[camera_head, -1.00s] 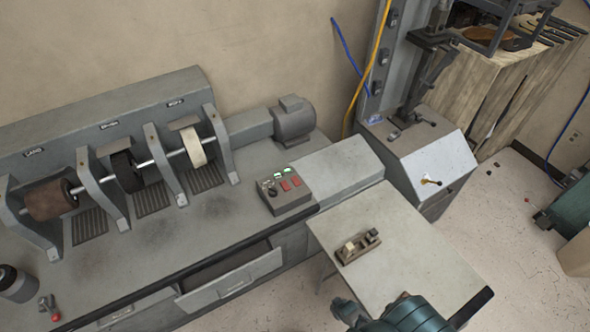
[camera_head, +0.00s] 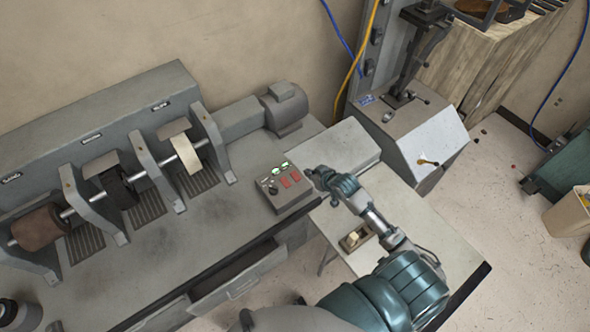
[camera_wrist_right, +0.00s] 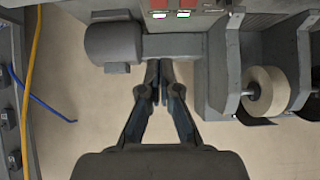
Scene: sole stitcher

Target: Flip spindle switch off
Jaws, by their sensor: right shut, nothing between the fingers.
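The grey control box (camera_head: 290,200) sits on the grinder bench, with two red switches (camera_head: 290,178), two lit green indicators (camera_head: 280,168) and a dark knob. Which switch is the spindle's is too small to read. In the right wrist view, red switches (camera_wrist_right: 160,4) and the green lights (camera_wrist_right: 184,14) show at the top edge. My right gripper (camera_head: 312,174) is just right of the box, apart from the switches as far as I can tell. In the wrist view its fingers (camera_wrist_right: 160,66) are together with nothing between them. My left gripper is out of view.
The finishing machine's motor (camera_head: 286,108) and spindle wheels (camera_head: 186,158) stand behind and left of the box. A side table (camera_head: 450,262) with a small wooden block tool (camera_head: 352,242) lies under my right arm. A grey sloped-top machine (camera_head: 425,140) stands at right.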

